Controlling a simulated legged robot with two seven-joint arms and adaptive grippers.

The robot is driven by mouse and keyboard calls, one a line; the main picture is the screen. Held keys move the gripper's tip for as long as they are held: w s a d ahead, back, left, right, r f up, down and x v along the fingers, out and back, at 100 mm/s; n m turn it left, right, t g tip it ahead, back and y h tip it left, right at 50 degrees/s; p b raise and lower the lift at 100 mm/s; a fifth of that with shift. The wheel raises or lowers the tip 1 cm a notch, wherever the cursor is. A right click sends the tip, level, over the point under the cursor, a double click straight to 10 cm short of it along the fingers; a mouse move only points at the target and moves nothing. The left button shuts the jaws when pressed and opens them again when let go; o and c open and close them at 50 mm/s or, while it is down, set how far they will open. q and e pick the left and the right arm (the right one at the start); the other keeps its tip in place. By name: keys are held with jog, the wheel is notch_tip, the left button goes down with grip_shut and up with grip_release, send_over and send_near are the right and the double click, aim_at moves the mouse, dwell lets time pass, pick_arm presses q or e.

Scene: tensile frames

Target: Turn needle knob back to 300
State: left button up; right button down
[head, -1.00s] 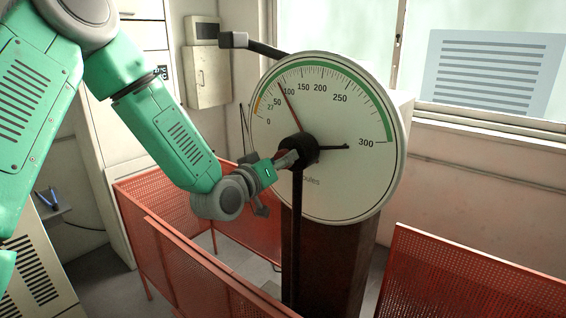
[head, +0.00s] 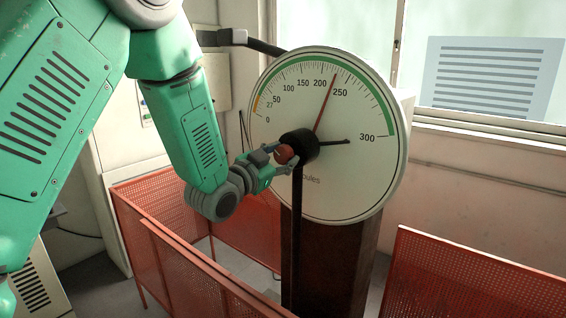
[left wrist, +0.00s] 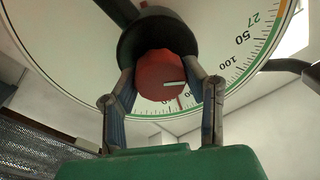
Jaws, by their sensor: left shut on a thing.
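The white round dial (head: 352,190) stands upright on a dark column, with a scale from 0 to 300. Its red needle (head: 326,101) points between 200 and 250. A black pointer (head: 335,143) reaches right from the hub, a little below the 300 mark. The red needle knob (head: 287,154) sits at the front of the black hub (head: 300,145). My left gripper (head: 283,157) is shut on the knob. In the left wrist view its two fingers (left wrist: 169,85) hold the red knob (left wrist: 160,76) from both sides. My right gripper is not in view.
Red perforated guard panels (head: 180,262) stand at the lower left, and another (head: 470,275) at the lower right. A black arm (head: 262,47) extends behind the dial's upper left. A window with a striped notice (head: 490,75) is at the back right.

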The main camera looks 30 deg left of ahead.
pick_arm(q)
jog(key=m+b, duration=0.1)
jog(key=m, duration=0.1)
jog(key=m+b, duration=0.1)
jog(key=m, duration=0.1)
jog(key=f+m+b, duration=0.1)
jog(key=m, duration=0.1)
jog(key=shift+d+h, duration=0.1)
jog(key=shift+h, duration=0.2)
jog(key=m+b, duration=0.3)
jog(key=m, duration=0.2)
jog(key=shift+m+h, duration=0.3)
jog(key=o, duration=1.1)
jog(key=shift+r, duration=0.15)
jog(key=shift+s+r, duration=0.1)
jog(key=shift+s, duration=0.15)
jog(key=s, duration=0.3)
jog(key=s+a, duration=0.1)
jog(key=s, duration=0.3)
jog(key=s+f, duration=0.1)
jog(key=s, duration=0.3)
jog(key=shift+s+a, duration=0.15)
jog(key=shift+a, duration=0.1)
